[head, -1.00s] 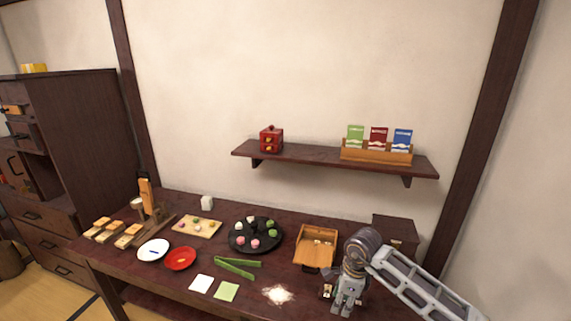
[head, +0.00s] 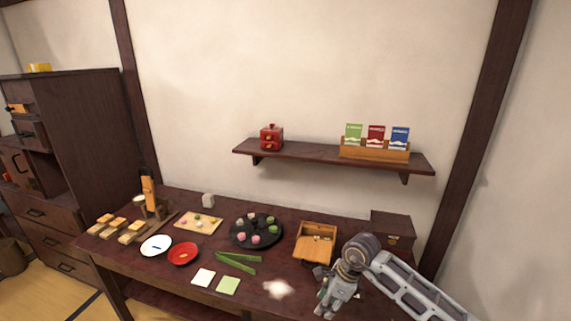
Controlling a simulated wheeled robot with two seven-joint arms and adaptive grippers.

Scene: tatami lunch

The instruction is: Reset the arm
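My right arm comes in from the lower right. Its gripper (head: 328,309) hangs fingers down over the front right of the dark wooden table (head: 180,281). The fingers are small in the picture, and I cannot tell whether they are open or shut. No held object can be made out. My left arm and gripper are not in view.
Near my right gripper are a wooden box (head: 316,243), a white powder patch (head: 279,289) and a dark chest (head: 391,230). Green tongs (head: 236,264), a black plate (head: 237,240) of sweets and a red dish (head: 183,254) lie further left. A shelf (head: 320,153) hangs above.

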